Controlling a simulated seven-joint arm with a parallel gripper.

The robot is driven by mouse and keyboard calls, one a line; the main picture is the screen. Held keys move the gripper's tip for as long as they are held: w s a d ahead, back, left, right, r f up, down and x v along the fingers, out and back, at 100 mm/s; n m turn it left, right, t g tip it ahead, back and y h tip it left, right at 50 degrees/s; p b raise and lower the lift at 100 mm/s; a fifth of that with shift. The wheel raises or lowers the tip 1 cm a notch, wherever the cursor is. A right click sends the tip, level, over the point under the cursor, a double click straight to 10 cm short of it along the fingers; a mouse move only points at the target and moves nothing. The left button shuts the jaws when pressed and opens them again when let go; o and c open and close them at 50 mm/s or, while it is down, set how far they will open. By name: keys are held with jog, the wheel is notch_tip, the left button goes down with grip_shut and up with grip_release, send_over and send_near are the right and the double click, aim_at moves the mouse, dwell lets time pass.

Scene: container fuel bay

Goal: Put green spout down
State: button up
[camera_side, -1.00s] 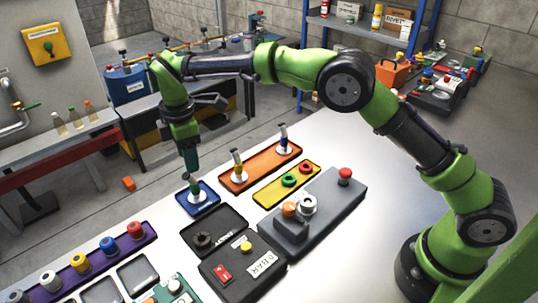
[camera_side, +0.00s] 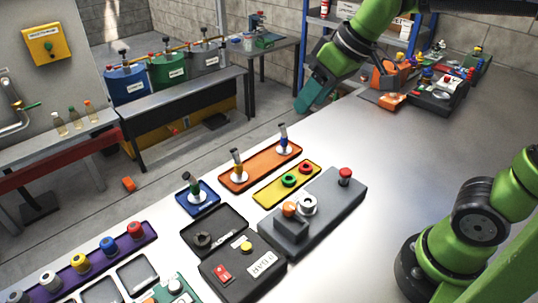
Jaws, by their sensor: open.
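The green spout (camera_side: 192,184) stands upright on its white base in the small blue tray (camera_side: 211,206) on the white table. Nothing touches it. My gripper (camera_side: 308,103) is far from it, raised up and to the right above the table's back edge. It is open and holds nothing that I can see.
An orange tray (camera_side: 262,170) behind and to the right of the blue tray holds a yellow spout (camera_side: 238,168) and a blue spout (camera_side: 284,140). A yellow tray (camera_side: 272,195) holds a green and a red ring. A black tray (camera_side: 232,222) and a grey device (camera_side: 325,210) stand in front.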

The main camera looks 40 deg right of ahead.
jog(key=s+d+f+m+t, duration=0.2)
jog(key=s+f+m, duration=0.2)
jog(key=s, duration=0.4)
jog(key=shift+s+d+f+m, duration=0.25)
jog(key=shift+d+m, duration=0.15)
jog(key=shift+m, duration=0.3)
jog(key=shift+r, duration=0.1)
